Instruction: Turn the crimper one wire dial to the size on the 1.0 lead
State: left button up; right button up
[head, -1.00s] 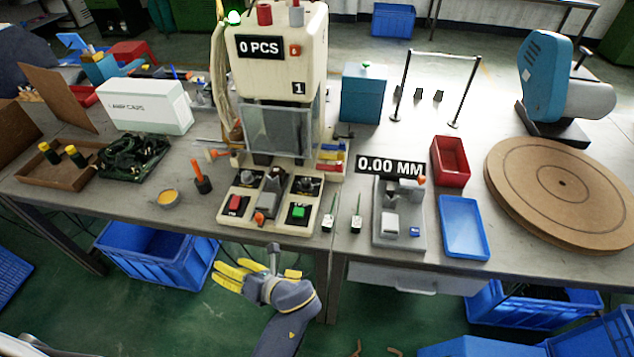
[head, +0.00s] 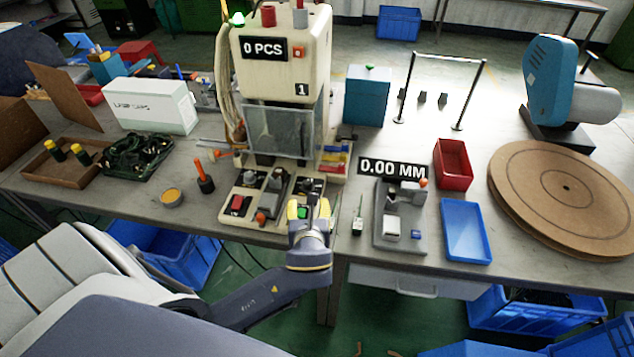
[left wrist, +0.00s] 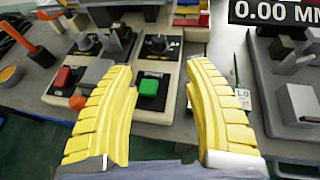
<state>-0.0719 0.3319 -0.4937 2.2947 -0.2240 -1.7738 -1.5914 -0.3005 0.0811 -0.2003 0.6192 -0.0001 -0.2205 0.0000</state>
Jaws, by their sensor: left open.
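Crimper one (head: 280,70), a cream press marked 1, stands at the back centre of the bench. Its base has a panel with a red button (left wrist: 63,77) and a grey knob (left wrist: 86,43), and a panel with a green button (left wrist: 149,87) and a dark-based knob (left wrist: 157,44). I cannot read the dial markings. My left gripper (head: 310,207) is open and empty above the front right of the base; its yellow fingers frame the green-button panel in the left wrist view (left wrist: 160,72). A tagged lead (left wrist: 242,98) lies right of them, its tag possibly reading 1.0. My right gripper is out of view.
An orange-handled tool (head: 204,182) and a small round pot (head: 172,198) stand left of the crimper. Blue tray (head: 465,232) is empty.

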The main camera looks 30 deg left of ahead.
aim_at(308, 182)
pick_arm(q)
jog(key=x, duration=1.6)
jog(key=shift+w+a+f, duration=0.1)
jog(key=shift+w+a, duration=0.05)
jog(key=shift+a, duration=0.1)
jog(key=shift+c, duration=0.4)
grip_shut()
